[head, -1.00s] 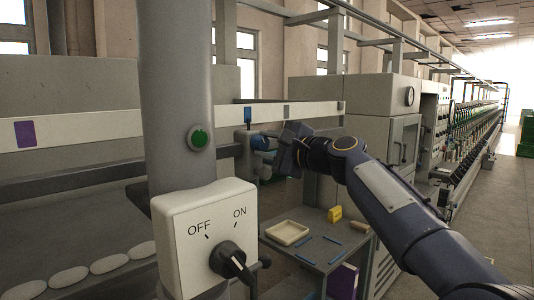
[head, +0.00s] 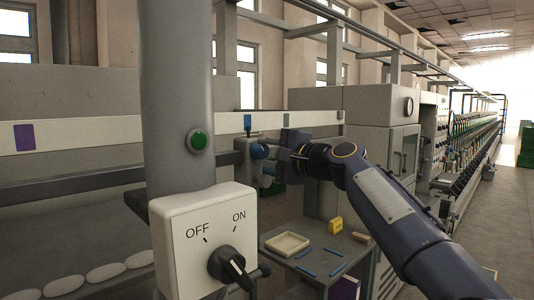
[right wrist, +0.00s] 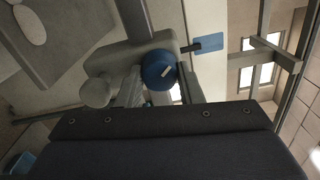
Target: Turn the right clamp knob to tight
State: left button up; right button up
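A blue round knob (head: 259,151) sits on a grey clamp body (head: 243,157) below the pale rail. The right wrist view shows the knob (right wrist: 158,69) from close up, with a short white mark on its face, slanting up to the right. My right gripper (head: 275,151) is just right of the knob in the head view. In the right wrist view its two fingers (right wrist: 161,88) are apart and point at the knob, one toward each side. I cannot tell whether they touch it. My left gripper is not in view.
A grey post with a green button (head: 198,140) and an OFF/ON switch box (head: 205,240) stands in front, left of the clamp. A blue tag (head: 248,122) hangs above.

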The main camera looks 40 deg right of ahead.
jog(key=o, duration=0.5)
jog(key=shift+c, duration=0.2)
jog(key=s+b, duration=0.2)
jog(key=s, duration=0.5)
jog(key=shift+s+d, duration=0.3)
jog(key=shift+s, duration=0.1)
jog(key=shift+f, duration=0.1)
